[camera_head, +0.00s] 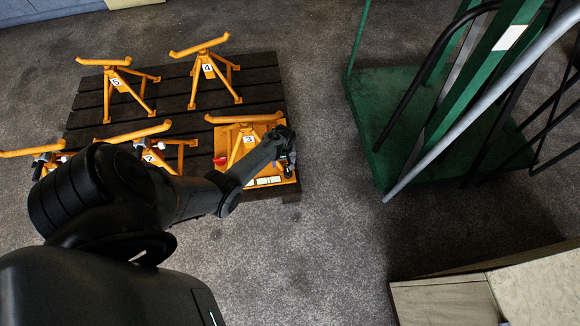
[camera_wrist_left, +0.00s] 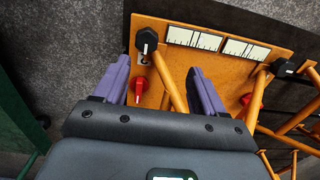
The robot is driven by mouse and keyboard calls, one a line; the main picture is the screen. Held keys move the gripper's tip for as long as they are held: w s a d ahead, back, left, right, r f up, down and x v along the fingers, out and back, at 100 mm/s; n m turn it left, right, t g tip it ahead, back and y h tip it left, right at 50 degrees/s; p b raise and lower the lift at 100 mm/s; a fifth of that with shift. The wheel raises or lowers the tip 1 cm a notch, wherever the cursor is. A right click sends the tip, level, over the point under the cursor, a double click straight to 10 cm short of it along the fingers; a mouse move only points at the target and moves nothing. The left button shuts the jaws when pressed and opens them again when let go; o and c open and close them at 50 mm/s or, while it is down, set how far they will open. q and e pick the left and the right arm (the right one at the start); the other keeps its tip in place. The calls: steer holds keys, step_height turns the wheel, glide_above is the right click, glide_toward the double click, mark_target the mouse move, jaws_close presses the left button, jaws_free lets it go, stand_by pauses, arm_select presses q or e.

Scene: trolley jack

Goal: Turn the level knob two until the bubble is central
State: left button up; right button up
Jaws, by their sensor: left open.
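An orange panel (camera_head: 226,140) lies on the dark pallet under a stand marked 3. In the left wrist view the panel (camera_wrist_left: 225,65) carries two white level strips (camera_wrist_left: 195,38) with black marks. One black knob (camera_wrist_left: 147,41) with a white line sits at one end; another black knob (camera_wrist_left: 280,67) is farther right. In the head view the left gripper (camera_head: 284,150) covers the panel's right side.
Red levers (camera_wrist_left: 140,87) and orange stand legs (camera_wrist_left: 172,82) rise close to the fingers. Other orange stands (camera_head: 208,68) stand on the pallet (camera_head: 262,75). A green trolley (camera_head: 400,95) with poles is at right; a light box (camera_head: 450,300) is at lower right.

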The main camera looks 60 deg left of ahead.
mark_target(288, 172)
arm_select(q)
steer(key=f+b, duration=0.3)
steer(key=w+f+b, duration=0.1)
steer(key=f+b, duration=0.2)
steer(key=f, duration=0.1)
steer(key=w+f+b, duration=0.1)
steer(key=f+b, duration=0.2)
steer(key=shift+f, duration=0.6)
arm_select(e)
step_height(288, 172, down, 10)
arm_select(q)
steer(key=shift+d, duration=0.1)
arm_select(e)
steer(key=shift+d+f, duration=0.1)
arm_select(q)
steer(key=shift+c, duration=0.3)
steer(key=c, duration=1)
steer(key=shift+n, duration=0.3)
